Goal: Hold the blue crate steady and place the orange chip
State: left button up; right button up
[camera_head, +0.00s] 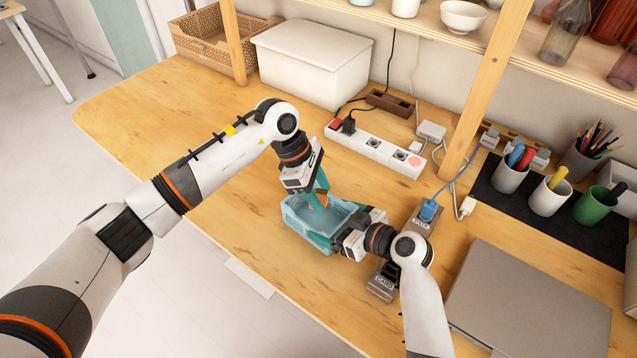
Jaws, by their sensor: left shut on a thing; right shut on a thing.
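The blue crate (291,216) stands on the wooden table near its front edge, between my two grippers. My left gripper (318,202) reaches down over the crate from the upper left. It is shut on the small orange chip (320,200), held over or just inside the crate's opening; its exact height is hard to tell. My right gripper (326,241) comes in from the right and is shut on the crate's near right wall. The fingers of both grippers partly cover the crate, and most of the chip is hidden.
A white power strip (373,149) lies behind the crate. A white lidded box (312,65) stands at the back. The table left of the crate is clear.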

pick_arm(q)
jog(key=shift+f, duration=0.95)
jog(key=shift+f, duration=2.3)
jog(key=o, duration=1)
jog(key=d+r+v, duration=0.1)
jog(key=d+v, duration=0.1)
jog(key=v, duration=1.6)
jog(key=shift+s+r, duration=0.25)
jog(key=shift+r, duration=0.05)
